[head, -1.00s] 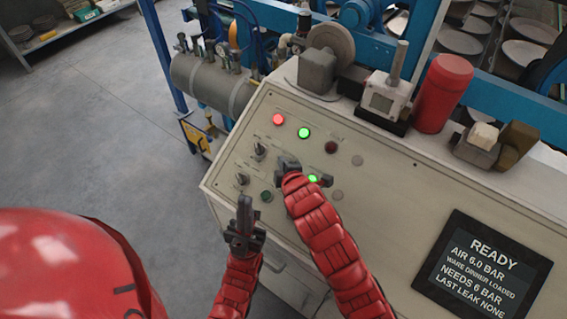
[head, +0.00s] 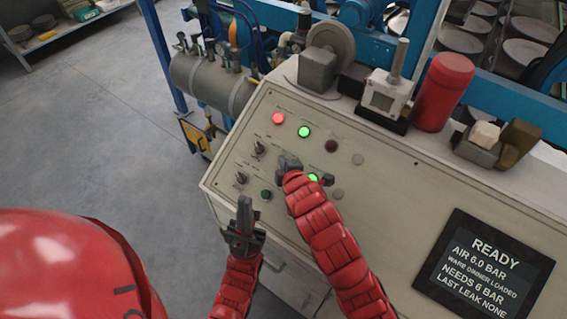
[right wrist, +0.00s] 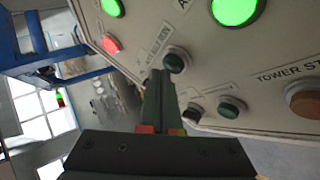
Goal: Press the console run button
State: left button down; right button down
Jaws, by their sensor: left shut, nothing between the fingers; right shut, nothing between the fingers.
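The console (head: 400,185) has a sloped cream panel with several buttons. A lit red button (head: 278,118), a lit green button (head: 304,132) and a dark red button (head: 331,147) sit in its top row. My right gripper (head: 288,163) is shut over the panel's middle, hiding what is under it. In the right wrist view its fingertips (right wrist: 161,75) are beside a dark round button (right wrist: 176,60); I cannot tell whether they touch. A dark green button (right wrist: 232,107) is nearby. No label clearly reads as run. My left gripper (head: 244,212) is shut and empty near the panel's lower left edge.
A screen (head: 484,268) reads READY, air 6.0 bar. A red cylinder (head: 443,92) and a grey block device (head: 385,96) stand on the console's top ledge. A tank (head: 212,85) is behind on the left. Open floor lies left.

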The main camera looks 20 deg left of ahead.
jog(key=shift+w+f+b, duration=0.2)
jog(key=shift+f+b, duration=0.1)
jog(key=shift+f, duration=0.15)
dwell(0.7)
jog(key=shift+r, duration=0.15)
jog(key=shift+s+a+r, duration=0.1)
jog(key=shift+s+r, duration=0.3)
jog(key=shift+r, duration=0.25)
jog(key=shift+r, duration=0.1)
jog(key=r, duration=0.1)
jog(key=s+r, duration=0.2)
jog(key=r, duration=0.1)
jog(key=shift+s+a, duration=0.15)
jog(key=shift+a, duration=0.25)
dwell(0.9)
